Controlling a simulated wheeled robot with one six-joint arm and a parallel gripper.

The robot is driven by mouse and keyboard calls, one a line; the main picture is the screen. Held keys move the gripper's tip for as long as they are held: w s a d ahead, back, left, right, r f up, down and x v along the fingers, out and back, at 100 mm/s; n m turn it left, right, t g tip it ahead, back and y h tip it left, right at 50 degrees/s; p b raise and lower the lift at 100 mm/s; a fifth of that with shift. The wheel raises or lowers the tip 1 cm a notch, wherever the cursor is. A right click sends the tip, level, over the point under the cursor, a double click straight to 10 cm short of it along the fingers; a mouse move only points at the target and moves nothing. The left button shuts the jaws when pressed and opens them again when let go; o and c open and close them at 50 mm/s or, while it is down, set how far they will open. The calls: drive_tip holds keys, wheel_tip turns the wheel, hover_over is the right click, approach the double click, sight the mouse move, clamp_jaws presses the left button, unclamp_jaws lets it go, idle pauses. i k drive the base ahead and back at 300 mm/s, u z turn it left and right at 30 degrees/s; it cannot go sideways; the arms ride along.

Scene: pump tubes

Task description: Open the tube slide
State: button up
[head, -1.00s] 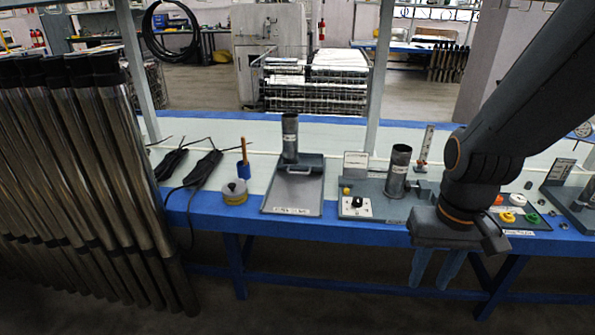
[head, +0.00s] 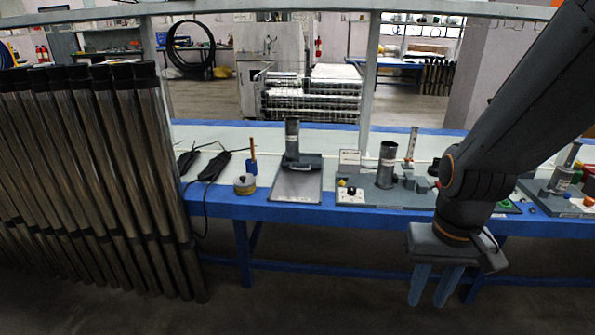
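A grey station with a flat plate (head: 297,188) and an upright metal tube (head: 292,136) stands left of the middle of the blue table. A dark block with a light handle (head: 300,167) sits at the back of the plate; it looks like the tube slide, but I cannot be sure. A second grey station with a metal tube (head: 387,165) stands to its right.
The blue table (head: 272,210) runs across the view. A rack of long metal tubes (head: 95,180) stands close at the left. Black tools, a yellow-grey roll (head: 244,185) and an orange-blue tool (head: 252,158) lie left of the plate. The floor before the table is clear.

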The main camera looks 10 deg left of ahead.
sight(307, 161)
drive_tip(key=u, duration=0.3)
drive_tip(key=i, duration=1.45)
drive_tip(key=z, duration=0.25)
